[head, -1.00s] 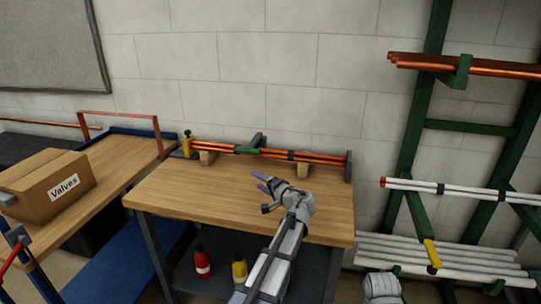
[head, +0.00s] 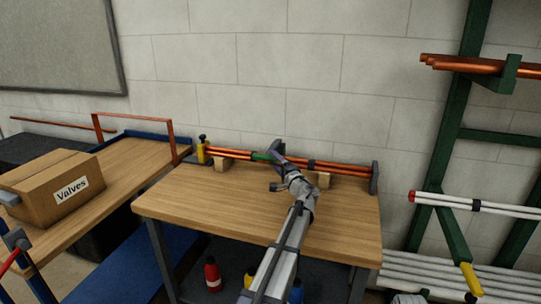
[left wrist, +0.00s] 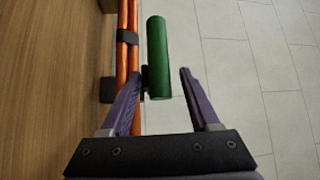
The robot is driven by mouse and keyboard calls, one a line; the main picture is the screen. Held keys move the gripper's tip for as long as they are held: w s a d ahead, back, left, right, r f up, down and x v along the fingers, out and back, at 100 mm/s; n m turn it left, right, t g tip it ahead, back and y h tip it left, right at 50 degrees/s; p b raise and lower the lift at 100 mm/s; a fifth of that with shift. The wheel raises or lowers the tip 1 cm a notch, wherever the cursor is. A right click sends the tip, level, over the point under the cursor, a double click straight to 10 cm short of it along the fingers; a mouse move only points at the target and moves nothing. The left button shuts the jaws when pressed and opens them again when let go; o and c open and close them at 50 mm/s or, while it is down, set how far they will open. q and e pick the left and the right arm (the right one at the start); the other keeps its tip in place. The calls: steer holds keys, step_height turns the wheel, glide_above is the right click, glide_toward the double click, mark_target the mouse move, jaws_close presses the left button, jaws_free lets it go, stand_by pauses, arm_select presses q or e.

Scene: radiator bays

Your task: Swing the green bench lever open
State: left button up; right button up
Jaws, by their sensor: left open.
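The green lever (head: 260,156) is at the back of the wooden bench, by the copper pipes. In the left wrist view its green handle (left wrist: 158,45) is a thick cylinder beside the pipes. My left gripper (head: 278,153) has reached the back of the bench at the lever, partly covering it. In the left wrist view this gripper (left wrist: 159,76) is open, with purple fingers. The near end of the handle lies between the two fingers, with a gap to the right finger; contact on the left is unclear. My right gripper is not in view.
Copper pipes (head: 345,168) run along the bench (head: 220,205) on wooden blocks. A yellow fitting (head: 201,152) stands at their left end. A cardboard box marked Valves (head: 50,185) is on the left table. A green pipe rack (head: 455,130) stands right. The bench top is mostly clear.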

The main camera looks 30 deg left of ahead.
mark_target(270, 154)
arm_select(q)
steer(key=x, duration=0.3)
steer(key=shift+w+a, duration=0.2)
jaws_close()
stand_by(0.3)
steer(key=shift+r, duration=0.1)
stand_by(0.8)
